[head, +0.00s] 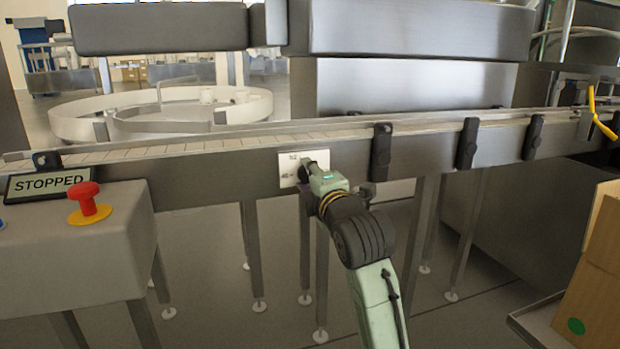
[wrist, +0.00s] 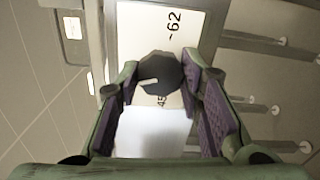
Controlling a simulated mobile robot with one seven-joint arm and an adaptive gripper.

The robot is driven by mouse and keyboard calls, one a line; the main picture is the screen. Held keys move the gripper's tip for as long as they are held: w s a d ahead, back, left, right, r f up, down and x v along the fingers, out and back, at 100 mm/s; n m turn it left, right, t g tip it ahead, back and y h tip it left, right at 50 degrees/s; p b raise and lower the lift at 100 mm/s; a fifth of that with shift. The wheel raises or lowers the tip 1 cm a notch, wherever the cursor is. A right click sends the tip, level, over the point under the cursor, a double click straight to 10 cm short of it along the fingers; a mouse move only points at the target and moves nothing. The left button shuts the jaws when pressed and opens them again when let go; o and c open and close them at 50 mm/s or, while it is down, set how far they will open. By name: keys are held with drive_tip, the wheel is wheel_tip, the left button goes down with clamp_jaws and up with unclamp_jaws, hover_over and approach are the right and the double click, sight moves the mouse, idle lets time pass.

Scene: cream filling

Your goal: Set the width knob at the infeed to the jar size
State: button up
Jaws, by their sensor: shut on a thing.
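The width knob (wrist: 162,72) is dark and rounded, with a pale notch at its lower left in the wrist view. It sits on a white scale plate (wrist: 143,22) marked "62" and "45"; other marks are hidden or unclear. In the head view the plate (head: 287,180) is fixed to the conveyor's side, and my gripper hides most of the knob. My gripper (head: 309,165) reaches it from the front. In the wrist view my gripper (wrist: 158,78) has its purple-padded fingers on both sides of the knob, shut on it. I cannot tell the exact setting.
The conveyor (head: 230,165) runs across the view with dark brackets (head: 381,152) right of the plate. A control box (head: 75,240) with a red button (head: 88,198) and a "STOPPED" sign (head: 48,184) stands at left. A cardboard box (head: 595,275) is at lower right.

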drive_tip(key=o, duration=1.2)
drive_tip(key=shift+c, duration=0.2)
drive_tip(key=v, duration=1.2)
